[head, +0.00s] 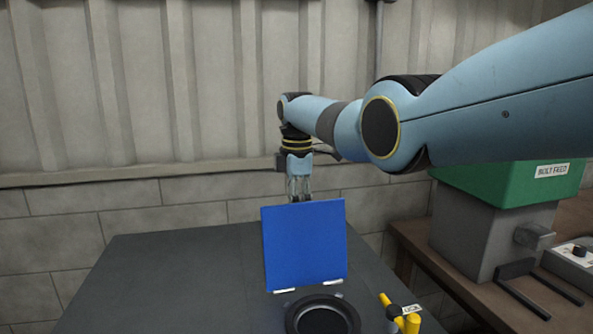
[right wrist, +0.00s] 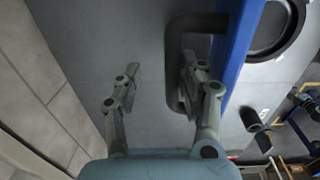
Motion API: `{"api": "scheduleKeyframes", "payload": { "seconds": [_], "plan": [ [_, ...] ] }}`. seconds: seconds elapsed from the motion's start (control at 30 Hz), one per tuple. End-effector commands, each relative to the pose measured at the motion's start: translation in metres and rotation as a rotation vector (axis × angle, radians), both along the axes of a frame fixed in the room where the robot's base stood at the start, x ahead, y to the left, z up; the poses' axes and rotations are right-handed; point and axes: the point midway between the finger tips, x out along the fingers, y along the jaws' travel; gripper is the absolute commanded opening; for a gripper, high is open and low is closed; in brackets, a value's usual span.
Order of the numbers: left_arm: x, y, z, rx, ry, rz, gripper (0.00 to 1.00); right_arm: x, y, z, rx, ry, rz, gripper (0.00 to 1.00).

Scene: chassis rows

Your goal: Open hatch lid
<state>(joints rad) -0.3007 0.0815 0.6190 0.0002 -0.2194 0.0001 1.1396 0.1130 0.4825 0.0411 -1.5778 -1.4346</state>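The blue hatch lid (head: 305,245) stands nearly upright on the dark table, with two pale hinges along its bottom edge. A round opening with a black rim (head: 322,300) lies in front of it. In the right wrist view the lid (right wrist: 238,50) shows edge-on, with a dark U-shaped handle (right wrist: 173,60) on its far face. My right gripper (head: 299,198) is behind the lid's top edge, its fingertips partly hidden. In the right wrist view this gripper (right wrist: 160,75) is open, with the handle's bar between its spread fingers. My left gripper is out of view.
A yellow latch-like part (head: 410,322) with a small label sits right of the opening. A grey and green bolt feeder (head: 490,225) stands on a brown bench at the right. The table (head: 180,280) left of the lid is clear. A wall is close behind.

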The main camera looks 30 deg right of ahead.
Motion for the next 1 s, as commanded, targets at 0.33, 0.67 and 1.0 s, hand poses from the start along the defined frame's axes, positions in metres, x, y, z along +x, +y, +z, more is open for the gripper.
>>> {"api": "scheduleKeyframes", "payload": {
  "seconds": [0.33, 0.67, 1.0],
  "plan": [
    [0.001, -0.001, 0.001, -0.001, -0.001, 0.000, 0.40, 0.000, 0.000, 0.088, -0.004, -0.026, -0.001, 0.38],
    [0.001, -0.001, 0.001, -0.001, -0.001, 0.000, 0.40, -0.002, 0.000, 0.114, -0.005, -0.026, -0.001, 0.38],
    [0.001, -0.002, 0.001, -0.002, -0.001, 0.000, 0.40, -0.002, 0.000, 0.114, -0.005, -0.026, -0.001, 0.38]
  ]
}}
